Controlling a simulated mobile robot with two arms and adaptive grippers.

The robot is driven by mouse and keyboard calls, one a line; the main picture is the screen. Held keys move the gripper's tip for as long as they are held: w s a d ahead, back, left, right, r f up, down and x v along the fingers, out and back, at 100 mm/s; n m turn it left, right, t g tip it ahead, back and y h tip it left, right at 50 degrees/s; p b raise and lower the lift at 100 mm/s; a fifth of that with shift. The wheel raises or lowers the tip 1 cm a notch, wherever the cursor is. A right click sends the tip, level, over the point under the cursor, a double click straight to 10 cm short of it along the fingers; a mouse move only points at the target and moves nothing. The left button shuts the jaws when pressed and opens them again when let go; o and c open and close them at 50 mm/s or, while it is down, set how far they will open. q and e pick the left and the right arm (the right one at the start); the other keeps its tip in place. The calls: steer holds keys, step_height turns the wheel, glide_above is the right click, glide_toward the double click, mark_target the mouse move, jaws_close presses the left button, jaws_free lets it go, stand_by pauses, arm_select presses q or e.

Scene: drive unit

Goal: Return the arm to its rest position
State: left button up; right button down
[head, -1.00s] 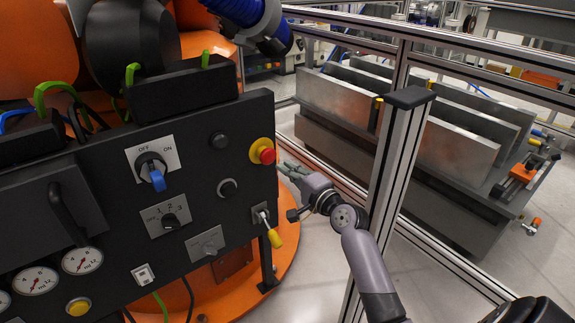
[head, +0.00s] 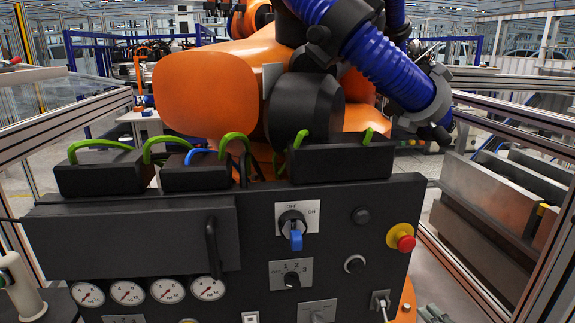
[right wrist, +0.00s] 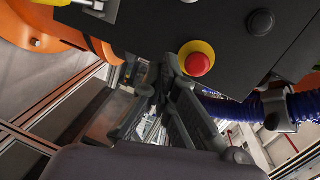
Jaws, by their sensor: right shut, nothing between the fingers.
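My right gripper (head: 434,313) shows only in part at the bottom edge of the head view, just right of the control panel's lower right corner. In the right wrist view my right gripper (right wrist: 152,82) has its fingers together with nothing between them. The black control panel (head: 345,255) stands in front of me. Its red emergency button on a yellow ring (head: 401,238) is above the gripper in the head view and also shows in the right wrist view (right wrist: 198,62). The rest of my right arm is out of the head view. My left gripper is not seen.
The panel carries a blue-handled switch (head: 293,232), a selector knob (head: 292,279), a small lever switch (head: 380,300) and several gauges (head: 127,292). An orange robot arm with blue hose (head: 375,55) stands behind it. Metal fence posts and grey plates (head: 490,235) are at the right.

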steer(key=s+a+f+n+g, duration=0.35)
steer(key=s+f, duration=0.25)
steer(key=f, duration=0.5)
steer(key=s+a+f+n+g, duration=0.3)
steer(key=s+a+f+n, duration=0.15)
steer(key=f, duration=0.55)
steer(key=s+a+f+n+g, duration=0.35)
steer(key=s+f, duration=0.25)
steer(key=f, duration=0.5)
steer(key=s+a+f+n+g+h, duration=0.1)
steer(key=s+a+f+n+g, duration=0.15)
steer(key=s+f, duration=0.35)
steer(key=s+a+f+n+g, duration=0.1)
steer(key=s+f+n, duration=0.2)
steer(key=s, duration=0.5)
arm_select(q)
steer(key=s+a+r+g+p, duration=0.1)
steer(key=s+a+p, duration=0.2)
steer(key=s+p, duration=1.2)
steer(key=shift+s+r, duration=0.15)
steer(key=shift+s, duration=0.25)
arm_select(e)
steer(key=s+d, duration=0.1)
steer(key=s, duration=0.6)
steer(key=s+d+r+g, duration=0.1)
steer(key=s+d, duration=0.1)
steer(key=s, duration=0.6)
steer(key=shift+s+d+r+h, duration=0.15)
steer(key=shift+d+r+h, duration=0.05)
steer(key=shift+d+h, duration=0.1)
